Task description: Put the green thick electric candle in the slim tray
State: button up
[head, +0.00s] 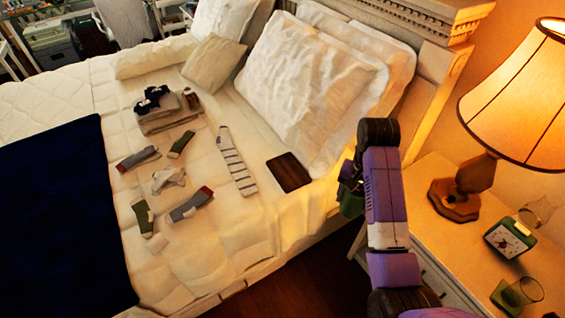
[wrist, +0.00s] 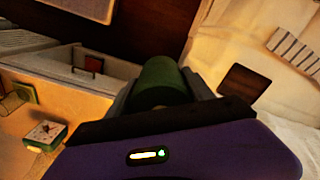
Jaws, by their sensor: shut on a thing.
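My gripper (head: 350,188) is shut on the green thick electric candle (wrist: 162,82), which sits between its two fingers in the wrist view. In the head view the candle (head: 352,205) is a dark green piece, partly hidden by my gripper. They are held in the air near the side of the bed, between the bed and the nightstand. The slim tray (head: 289,172) is a flat dark brown rectangle on the bed, left of my gripper, near the pillows. It also shows at the right in the wrist view (wrist: 244,82) and looks empty.
A striped sock (head: 236,163) lies left of the tray, with several more socks and folded clothes (head: 168,110) beyond. Large pillows (head: 310,85) rise behind the tray. The nightstand (head: 440,225) holds a lamp (head: 520,100), a clock (head: 508,240) and a green glass (head: 518,293).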

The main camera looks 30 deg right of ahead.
aim_at(288, 172)
jog(key=i, duration=1.2)
